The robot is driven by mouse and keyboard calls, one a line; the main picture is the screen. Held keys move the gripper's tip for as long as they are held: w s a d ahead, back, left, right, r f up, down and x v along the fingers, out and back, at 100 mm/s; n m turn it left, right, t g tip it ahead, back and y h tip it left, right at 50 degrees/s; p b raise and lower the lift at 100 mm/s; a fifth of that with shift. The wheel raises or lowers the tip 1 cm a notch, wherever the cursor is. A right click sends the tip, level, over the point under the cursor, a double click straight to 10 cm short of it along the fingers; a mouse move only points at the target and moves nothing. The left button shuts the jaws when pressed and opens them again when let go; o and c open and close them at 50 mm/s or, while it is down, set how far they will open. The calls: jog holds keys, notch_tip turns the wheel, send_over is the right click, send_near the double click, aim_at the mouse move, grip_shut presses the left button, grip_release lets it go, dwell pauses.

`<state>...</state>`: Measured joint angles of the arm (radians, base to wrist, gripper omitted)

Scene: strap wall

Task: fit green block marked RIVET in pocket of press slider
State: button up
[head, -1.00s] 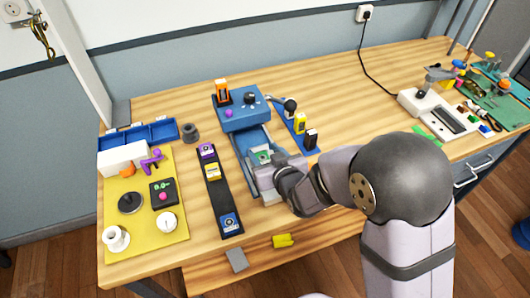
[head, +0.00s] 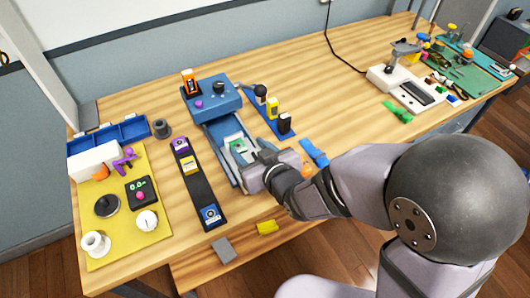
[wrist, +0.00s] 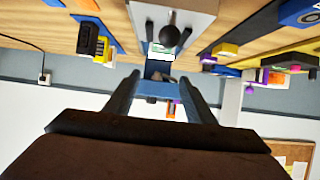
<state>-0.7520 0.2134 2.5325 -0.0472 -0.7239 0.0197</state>
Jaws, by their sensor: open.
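The green block (head: 238,143) with a white label sits in the slider (head: 222,136) of the blue press (head: 212,101). Its lettering is too small to read, and I cannot tell whether it is fully down in the pocket. My gripper (head: 246,160) is at the near end of the slider, just to the near right of the block, and partly hides the slider. In the wrist view my gripper (wrist: 160,80) shows two blue fingers spread apart with no block held between them. A small pale green patch lies beyond the fingertips there.
A dark strip (head: 196,185) with purple, yellow and blue pieces lies left of the slider. A blue rail (head: 268,118) with yellow and black blocks stands right of the press. A yellow mat (head: 120,215) with several items is at left. A blue piece (head: 315,153) lies beside my arm.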

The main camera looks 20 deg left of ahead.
jog(key=d+f+m+h, duration=0.1)
jog(key=d, duration=0.2)
jog(key=w+d+f+h, duration=0.1)
jog(key=d, duration=0.3)
jog(key=w+d+f+m+g+h, duration=0.1)
jog(key=d+f+h, duration=0.1)
jog(key=d, duration=0.2)
jog(key=shift+w+m, duration=0.25)
jog(key=shift+m, duration=0.05)
jog(key=s+d+f+m+g+h, duration=0.1)
jog(key=s+d+m+g+h, duration=0.1)
jog(key=s+d, duration=0.5)
jog(key=s+d+f+m+g+h, duration=0.1)
jog(key=s+d+m+g+h, duration=0.2)
jog(key=d, duration=1.2)
jog(key=s+m+g, duration=0.1)
jog(key=s+g, duration=0.2)
jog(key=s, duration=0.1)
jog(key=shift+s+f, duration=0.2)
jog(key=shift+s, duration=0.05)
jog(key=shift+a+r, duration=0.1)
notch_tip(320, 180, up, 3)
jog(key=p, duration=0.2)
jog(key=shift+f+p, duration=0.2)
jog(key=shift+p, duration=0.2)
